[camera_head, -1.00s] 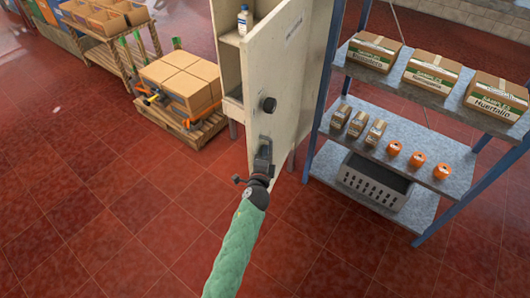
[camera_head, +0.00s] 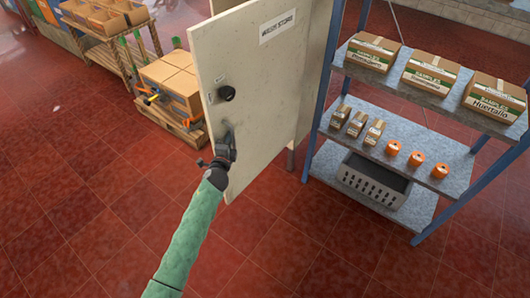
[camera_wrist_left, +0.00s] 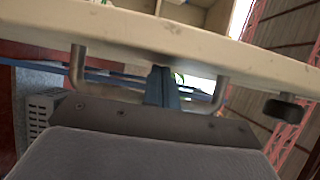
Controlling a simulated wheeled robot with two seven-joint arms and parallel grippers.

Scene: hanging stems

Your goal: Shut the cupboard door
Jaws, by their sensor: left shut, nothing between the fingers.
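The cupboard door (camera_head: 262,90) is a pale cream panel with a label near its top. It stands partly open, its outer face towards me, and hides the cupboard's inside in the head view. A round black knob (camera_head: 227,93) is on the door; it also shows in the left wrist view (camera_wrist_left: 283,110). My left gripper (camera_head: 229,142) is shut and empty, at the door's outer face below the knob. In the left wrist view a metal bar handle (camera_wrist_left: 78,66) stands out from the door (camera_wrist_left: 160,33) in front of the gripper. Exact contact is unclear.
A blue-framed shelf rack (camera_head: 325,75) with boxes, orange rolls and a grey basket (camera_head: 374,182) stands just right of the cupboard. A pallet with cartons (camera_head: 178,85) is behind left. The red tiled floor in front is clear.

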